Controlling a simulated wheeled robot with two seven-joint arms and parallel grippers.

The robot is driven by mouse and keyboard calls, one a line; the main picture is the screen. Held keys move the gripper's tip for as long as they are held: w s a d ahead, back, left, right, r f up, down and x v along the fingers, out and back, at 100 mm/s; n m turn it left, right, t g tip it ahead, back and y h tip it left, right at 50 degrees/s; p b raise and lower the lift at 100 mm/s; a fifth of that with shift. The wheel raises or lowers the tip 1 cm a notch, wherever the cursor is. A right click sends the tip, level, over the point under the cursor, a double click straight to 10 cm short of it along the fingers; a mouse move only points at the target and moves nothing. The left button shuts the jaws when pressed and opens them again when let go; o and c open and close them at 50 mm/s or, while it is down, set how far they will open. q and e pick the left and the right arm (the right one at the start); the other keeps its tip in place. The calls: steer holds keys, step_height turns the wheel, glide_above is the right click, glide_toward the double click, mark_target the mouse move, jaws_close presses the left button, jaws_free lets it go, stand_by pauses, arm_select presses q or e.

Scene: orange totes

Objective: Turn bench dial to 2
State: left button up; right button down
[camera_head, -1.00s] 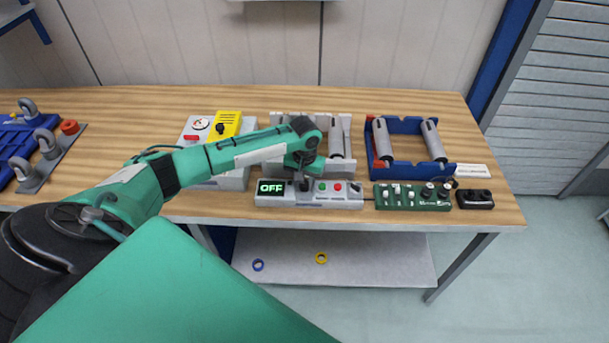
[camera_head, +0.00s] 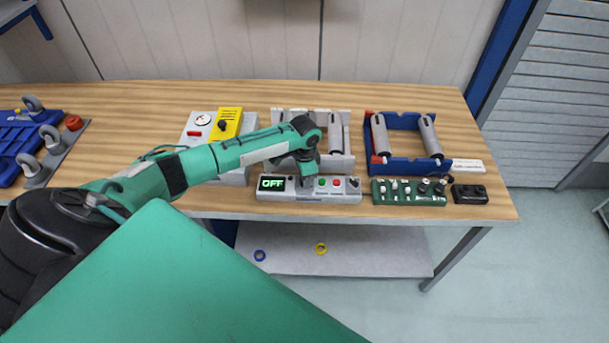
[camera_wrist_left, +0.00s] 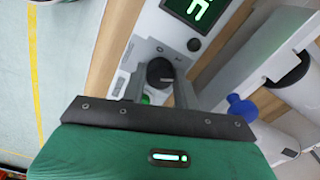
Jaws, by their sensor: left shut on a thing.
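The grey bench panel (camera_head: 285,196) lies along the front edge of the bench. Its display (camera_head: 271,183) reads OFF in green; part of that display also shows in the left wrist view (camera_wrist_left: 198,12). The black bench dial (camera_wrist_left: 158,71) is right of the display, mostly hidden behind my gripper in the head view. My left gripper (camera_head: 307,182) is down at the panel, pointing downward. In the left wrist view its two fingers (camera_wrist_left: 158,82) stand on either side of the dial, shut on it. My right gripper is in neither view.
Green and red buttons (camera_head: 323,183) and a small black knob (camera_head: 353,184) sit right of the dial. A green control board (camera_head: 408,198) and black box (camera_head: 469,194) lie farther right. Behind are roller frames (camera_head: 394,166) and a yellow-topped unit (camera_head: 229,122).

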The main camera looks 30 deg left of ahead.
arm_select(q)
steer(key=m, duration=0.4)
steer(key=shift+m, duration=0.4)
stand_by(0.4)
steer(key=o, duration=1)
step_height(320, 180, up, 14)
steer(key=b, duration=0.4)
